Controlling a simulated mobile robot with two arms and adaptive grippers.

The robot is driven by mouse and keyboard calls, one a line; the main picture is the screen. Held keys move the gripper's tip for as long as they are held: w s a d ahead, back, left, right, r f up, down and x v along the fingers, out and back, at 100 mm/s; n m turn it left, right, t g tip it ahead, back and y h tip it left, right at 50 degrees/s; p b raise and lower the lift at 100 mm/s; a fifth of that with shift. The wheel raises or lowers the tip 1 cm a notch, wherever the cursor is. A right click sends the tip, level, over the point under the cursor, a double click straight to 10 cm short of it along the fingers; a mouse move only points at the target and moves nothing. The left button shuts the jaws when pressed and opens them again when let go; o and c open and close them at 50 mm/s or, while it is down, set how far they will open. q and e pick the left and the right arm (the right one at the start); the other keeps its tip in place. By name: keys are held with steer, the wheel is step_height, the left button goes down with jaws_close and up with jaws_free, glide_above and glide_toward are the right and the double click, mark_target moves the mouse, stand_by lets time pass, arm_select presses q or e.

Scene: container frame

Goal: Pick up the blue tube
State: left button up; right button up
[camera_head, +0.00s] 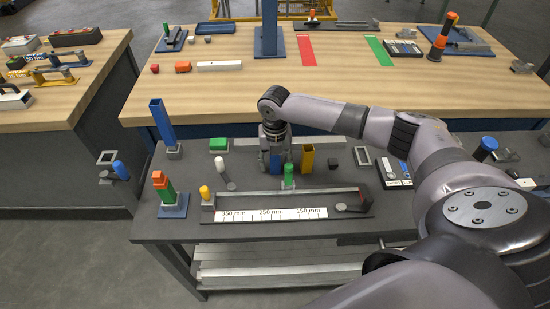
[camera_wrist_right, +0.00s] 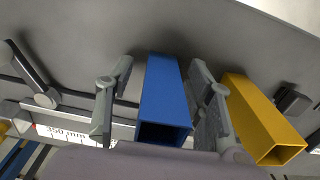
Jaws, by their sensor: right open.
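A square blue tube (camera_head: 277,162) stands on the grey lower bench, partly hidden by my right gripper (camera_head: 274,163). In the right wrist view the blue tube (camera_wrist_right: 163,92) lies between the two fingers of the right gripper (camera_wrist_right: 160,85). The fingers are open, with a visible gap on each side of the tube near the tips. A square yellow tube (camera_head: 307,159) stands close to the right of the blue one; it also shows in the wrist view (camera_wrist_right: 262,112). A taller blue tube (camera_head: 162,121) stands in a grey holder farther left. My left gripper is not in view.
A green block (camera_head: 218,145) and a white-topped post (camera_head: 220,166) are to the left. A wooden table (camera_head: 225,88) rises behind.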

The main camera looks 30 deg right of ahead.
jaws_close()
stand_by(0.6)
